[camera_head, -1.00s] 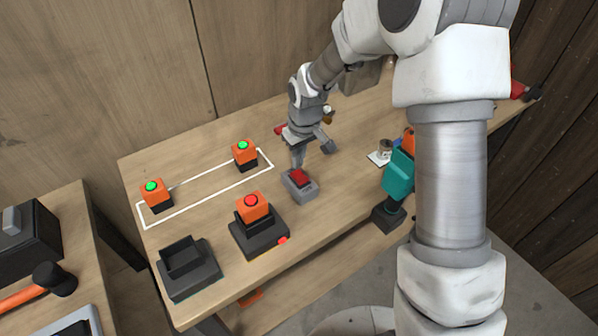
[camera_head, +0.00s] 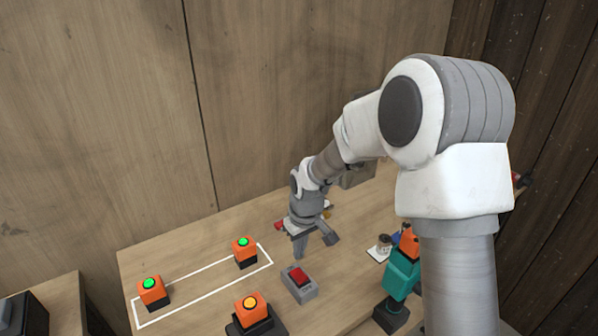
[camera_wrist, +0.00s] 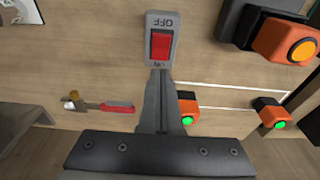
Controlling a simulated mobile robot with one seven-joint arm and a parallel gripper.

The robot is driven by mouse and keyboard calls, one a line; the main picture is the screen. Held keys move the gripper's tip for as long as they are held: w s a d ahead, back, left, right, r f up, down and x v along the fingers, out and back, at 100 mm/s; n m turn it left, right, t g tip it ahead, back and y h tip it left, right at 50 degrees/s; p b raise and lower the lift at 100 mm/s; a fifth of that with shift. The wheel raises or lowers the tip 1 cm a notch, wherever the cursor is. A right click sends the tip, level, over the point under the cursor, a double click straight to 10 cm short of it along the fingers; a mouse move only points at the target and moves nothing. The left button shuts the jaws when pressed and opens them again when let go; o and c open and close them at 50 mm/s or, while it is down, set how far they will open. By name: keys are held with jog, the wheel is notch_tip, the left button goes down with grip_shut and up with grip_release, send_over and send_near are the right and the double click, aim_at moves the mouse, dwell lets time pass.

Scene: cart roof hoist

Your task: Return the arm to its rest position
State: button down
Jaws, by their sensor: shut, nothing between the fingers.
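My gripper (camera_head: 301,254) is shut and empty. It points down above the workbench, just behind a grey switch box with a red rocker (camera_head: 299,281). In the wrist view my gripper (camera_wrist: 160,76) shows with its closed fingers ending by the lower edge of the switch box (camera_wrist: 151,22), marked OFF and ON. I cannot tell whether the fingertips touch it. My arm reaches from the right side of the head view, bent and extended over the bench.
Two orange blocks with green lights (camera_head: 151,292) (camera_head: 244,252) stand at the white outline. Another, with an amber light (camera_head: 250,310), sits in a black dock at the front. A teal-and-orange tool (camera_head: 402,272) stands right. A red-handled tool (camera_wrist: 117,107) lies near my gripper.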

jog(key=s+d+r+m+t, duration=0.1)
jog(key=s+d+r, duration=0.2)
jog(key=r, duration=0.2)
jog(key=s+d+r+m+h, duration=0.1)
jog(key=s+d+r, duration=0.2)
jog(key=r, duration=0.3)
jog(key=s+d+r+m+t, duration=0.1)
jog(key=s+d+r, duration=0.1)
jog(key=r, duration=0.3)
jog(key=s+d+r+m+t, duration=0.1)
jog(key=s+d+r+m, duration=0.1)
jog(key=s, duration=0.6)
jog(key=s+d+r+m+t, duration=0.1)
jog(key=s+d+r, duration=0.3)
jog(key=s, duration=0.4)
jog(key=shift+s+r+m, duration=0.2)
jog(key=shift+s+m, duration=0.15)
jog(key=shift+m, duration=0.05)
jog(key=shift+a, duration=0.1)
